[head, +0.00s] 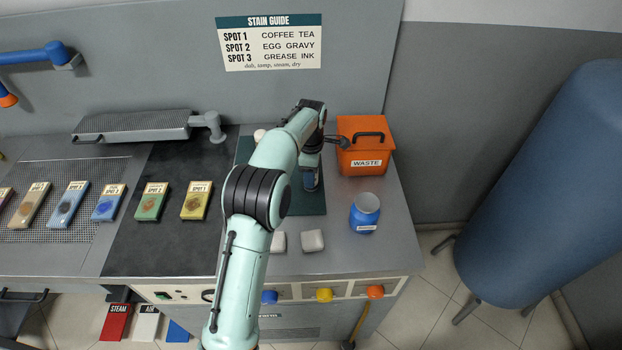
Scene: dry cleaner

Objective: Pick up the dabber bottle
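I cannot make out the dabber bottle for certain. A small pale rounded top (260,135) shows at the back of the dark green mat (308,201), just left of my arm; it may belong to a bottle, but the rest is hidden. My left arm reaches up across the picture over the mat. My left gripper (311,182) points down above the mat's right part, left of the waste bin. Its fingers are small and partly covered by the wrist, so their opening and anything between them cannot be told. My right gripper is out of view.
An orange waste bin (364,158) stands at the back right, with a blue labelled cup (364,214) in front. Two white pads (312,240) lie near the front edge. Coloured spot cards (152,201) lie left. A grey perforated sleeve board (132,125) sits at the back left.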

